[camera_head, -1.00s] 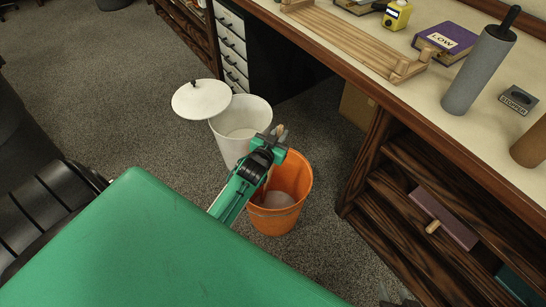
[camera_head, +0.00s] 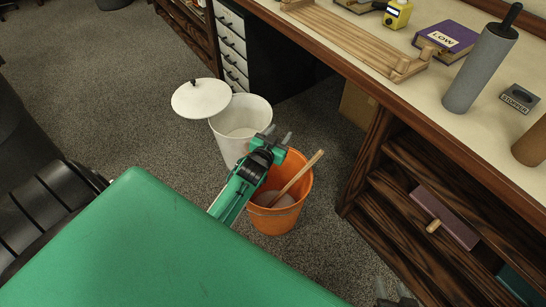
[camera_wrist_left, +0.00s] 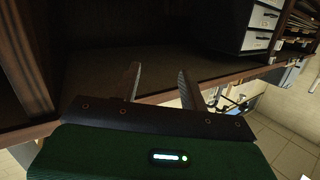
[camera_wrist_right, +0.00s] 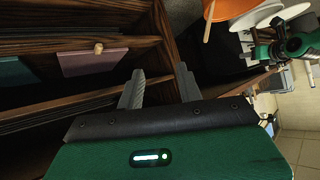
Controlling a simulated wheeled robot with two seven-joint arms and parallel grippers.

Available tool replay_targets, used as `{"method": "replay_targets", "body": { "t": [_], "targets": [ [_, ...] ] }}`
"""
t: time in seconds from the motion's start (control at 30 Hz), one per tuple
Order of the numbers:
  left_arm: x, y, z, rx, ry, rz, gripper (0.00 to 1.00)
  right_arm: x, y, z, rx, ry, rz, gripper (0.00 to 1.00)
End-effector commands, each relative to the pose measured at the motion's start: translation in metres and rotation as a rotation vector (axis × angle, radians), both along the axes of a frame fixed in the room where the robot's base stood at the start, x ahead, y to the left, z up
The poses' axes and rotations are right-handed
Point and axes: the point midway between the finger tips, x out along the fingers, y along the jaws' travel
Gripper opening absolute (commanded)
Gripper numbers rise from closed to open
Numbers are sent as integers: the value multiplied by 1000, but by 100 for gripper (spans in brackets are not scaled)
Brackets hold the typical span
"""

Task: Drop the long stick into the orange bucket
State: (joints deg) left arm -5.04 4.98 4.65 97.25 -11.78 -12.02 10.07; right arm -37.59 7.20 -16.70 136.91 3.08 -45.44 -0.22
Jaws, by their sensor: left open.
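The long stick (camera_head: 298,178) is pale wood and stands tilted in the orange bucket (camera_head: 272,221). Its lower end is inside and its upper end leans on the right rim and sticks out above it. The stick (camera_wrist_right: 208,22) and bucket (camera_wrist_right: 232,8) also show at the top of the right wrist view. My left gripper (camera_head: 277,138) is open and empty above the bucket's back left rim, apart from the stick. Its spread fingers show in the left wrist view (camera_wrist_left: 160,84). My right gripper (camera_head: 397,294) is low at the bottom edge, its fingers apart and empty in the right wrist view (camera_wrist_right: 159,92).
A white bin (camera_head: 232,146) stands behind the bucket with its round lid (camera_head: 200,100) tilted beside it.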

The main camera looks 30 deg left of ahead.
Motion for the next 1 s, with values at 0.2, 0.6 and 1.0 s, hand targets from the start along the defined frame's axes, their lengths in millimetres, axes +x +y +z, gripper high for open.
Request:
{"method": "replay_targets", "body": {
  "t": [0.2, 0.6, 1.0],
  "targets": [
    [-23, -3, 3, -1, 3, 1, 43, -3, -8, 3, -25, 47, -8, 36],
    [-98, -13, 15, 0, 3, 0, 43, -14, -32, 4, -105, 193, -30, 36],
    [-134, -18, 21, -1, 0, 0, 43, -21, -42, 4, -136, 256, -41, 36]
  ]
}}
